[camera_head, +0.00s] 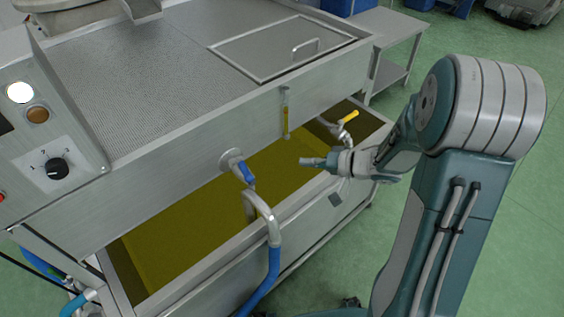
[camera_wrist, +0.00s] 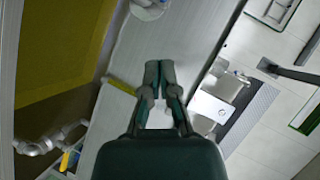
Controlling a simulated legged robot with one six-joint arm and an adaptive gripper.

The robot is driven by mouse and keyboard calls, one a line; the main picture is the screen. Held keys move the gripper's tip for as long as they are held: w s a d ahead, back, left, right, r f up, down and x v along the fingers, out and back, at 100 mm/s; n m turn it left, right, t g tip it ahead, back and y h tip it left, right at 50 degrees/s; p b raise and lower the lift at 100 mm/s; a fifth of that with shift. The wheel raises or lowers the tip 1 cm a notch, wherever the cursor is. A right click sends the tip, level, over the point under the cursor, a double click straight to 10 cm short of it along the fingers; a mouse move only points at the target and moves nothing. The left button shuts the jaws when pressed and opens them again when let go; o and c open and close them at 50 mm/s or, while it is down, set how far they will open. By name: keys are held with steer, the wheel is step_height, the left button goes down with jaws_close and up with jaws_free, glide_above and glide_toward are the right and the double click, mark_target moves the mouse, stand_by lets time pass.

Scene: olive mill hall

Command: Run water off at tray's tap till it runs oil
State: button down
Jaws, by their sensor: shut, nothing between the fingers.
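The tray (camera_head: 295,213) under the steel machine holds yellow-green liquid with a darker brown part at its right end. A tap with a yellow lever (camera_head: 349,116) sits at the tray's right end. Another tap with a blue lever (camera_head: 247,173) is on the machine's front, above a curved pipe (camera_head: 262,207) with a blue hose. My gripper (camera_head: 304,162) is shut and empty, in front of the tray, left of and below the yellow lever. In the wrist view my gripper (camera_wrist: 159,68) points up the picture, touching nothing visible. I cannot see liquid running from either tap.
A sight tube (camera_head: 285,118) with yellow liquid is on the machine's front, close to my gripper. A control panel with a black knob (camera_head: 58,168) is at the left. A steel side table (camera_head: 392,30) stands behind. Green floor at the right is clear.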

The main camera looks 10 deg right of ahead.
glide_toward(244, 169)
steer(key=w, duration=0.4)
steer(key=a+f, duration=0.1)
steer(key=a, duration=0.1)
steer(key=s+a+f, duration=0.1)
steer(key=a, duration=0.1)
steer(key=shift+f, duration=0.4)
